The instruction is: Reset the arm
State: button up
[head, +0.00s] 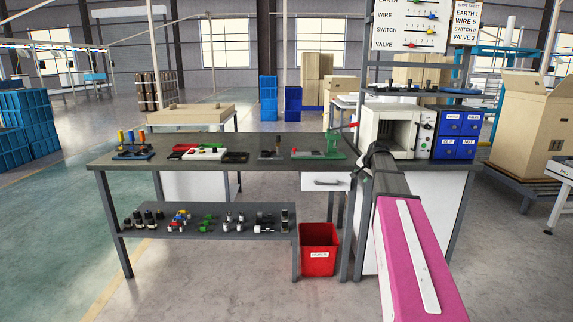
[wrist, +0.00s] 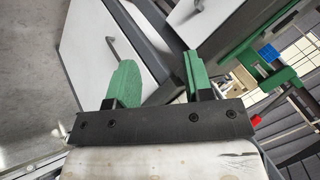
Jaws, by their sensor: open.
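My arm (head: 412,250), with a pink cover, reaches from the lower right toward the right end of the workbench. In the head view my gripper's fingers cannot be made out behind the arm's far end. In the wrist view my gripper (wrist: 157,78) has two green fingers spread apart with nothing between them. White panels, one with a grey handle (wrist: 122,60), lie beyond the fingers. A green bench press (head: 335,146) with a red lever (head: 345,126) stands on the workbench left of my arm. Green parts with a red end (wrist: 284,89) show at the right of the wrist view.
The dark workbench (head: 262,147) carries small parts and trays; its lower shelf (head: 150,227) holds several more. A white oven-like box (head: 385,129) and blue drawers (head: 460,133) stand close to my arm's far end. A red bin (head: 319,248) stands below. Floor at the left is clear.

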jog(key=s+a+f+n+g, duration=0.2)
jog(key=s+a+f, duration=0.2)
jog(key=s+f, duration=0.5)
jog(key=s+a+f+n+g+h, duration=0.1)
jog(key=s+a+f+n+g, duration=0.1)
jog(key=s+a+f, duration=0.3)
jog(key=s+a+f+n+g, duration=0.3)
jog(key=s+a+f, duration=0.2)
jog(key=s+f, duration=0.8)
jog(key=s, duration=0.7)
jog(key=shift+s+a+n+h, duration=0.15)
jog(key=shift+s+n+h, duration=0.15)
jog(key=shift+n+h, duration=0.1)
